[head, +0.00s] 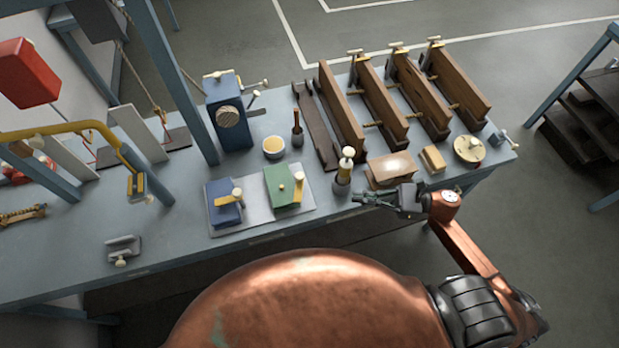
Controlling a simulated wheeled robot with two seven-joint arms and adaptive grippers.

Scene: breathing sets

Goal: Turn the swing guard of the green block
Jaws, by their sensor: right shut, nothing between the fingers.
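The green block (280,188) stands on a light grey plate (255,222) near the front edge of the bench. A small brass knob (282,187) sits on its face, and a brass-coloured swing guard (298,190) with a pale knob shows at its right side. A blue block (225,204) with a similar guard stands to its left on the same plate. My right gripper (358,198) is shut and empty, to the right of the green block and apart from it, pointing left. My left gripper is not in view.
A wooden block (392,168), a small brass block (432,158) and a round disc (469,150) lie to the right. Wooden clamps (375,105) stand behind. The bench front left is mostly clear.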

